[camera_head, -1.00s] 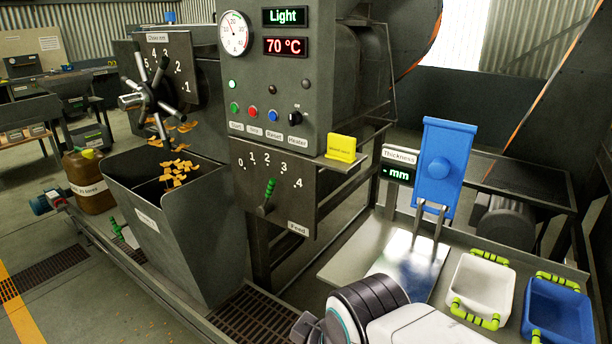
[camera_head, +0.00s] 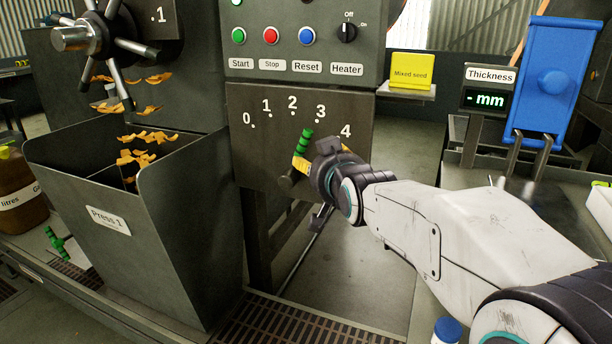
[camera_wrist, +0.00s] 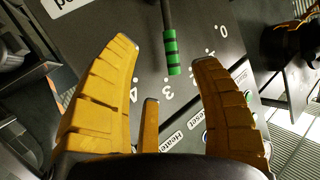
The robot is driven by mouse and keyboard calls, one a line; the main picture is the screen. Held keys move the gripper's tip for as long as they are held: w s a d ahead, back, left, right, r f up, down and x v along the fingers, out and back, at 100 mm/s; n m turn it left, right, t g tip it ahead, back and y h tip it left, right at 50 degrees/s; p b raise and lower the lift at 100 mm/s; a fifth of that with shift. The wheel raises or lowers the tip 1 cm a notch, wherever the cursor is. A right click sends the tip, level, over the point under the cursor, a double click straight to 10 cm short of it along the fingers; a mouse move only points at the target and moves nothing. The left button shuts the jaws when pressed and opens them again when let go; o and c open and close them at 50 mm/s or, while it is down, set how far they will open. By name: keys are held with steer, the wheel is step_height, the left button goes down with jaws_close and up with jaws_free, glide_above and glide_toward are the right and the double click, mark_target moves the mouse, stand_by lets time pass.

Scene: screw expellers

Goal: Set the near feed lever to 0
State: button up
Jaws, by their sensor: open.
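The feed lever has a green ribbed grip (camera_head: 304,141) on a dark rod, on a grey panel (camera_head: 250,160) with a dial marked 0 to 4. The lever leans up and right, its grip pointing near the 3. My gripper (camera_head: 300,165) is just in front of the panel, right beside the lever; its yellow fingers partly hide the rod. In the wrist view my gripper (camera_wrist: 165,55) is open, and the green grip (camera_wrist: 172,52) shows between the spread fingertips, nearer the right one. I cannot tell whether a finger touches it.
The Press 1 hopper (camera_head: 105,220) stands left of the panel. The button panel (camera_head: 290,50) with the Heater knob is directly above. A yellow Mixed seed card (camera_head: 411,72) and a blue plate (camera_head: 553,85) are to the right. A blue-capped bottle (camera_head: 447,330) is at the bottom.

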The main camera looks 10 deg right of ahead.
mark_target(306, 143)
steer(key=shift+w+f+m+t+b, duration=0.15)
steer(key=shift+w+t+b, duration=0.55)
steer(key=shift+w, duration=1.35)
steer(key=shift+w+r+m+t+b, duration=0.1)
steer(key=shift+w+t+b, duration=0.2)
steer(key=shift+w+b, duration=1.25)
steer(key=shift+w+f+m+t+b, duration=0.15)
steer(key=shift+w+t+b, duration=0.3)
steer(key=shift+w, duration=2.1)
steer(key=shift+c, duration=0.5)
steer(key=shift+r, duration=0.15)
jaws_close()
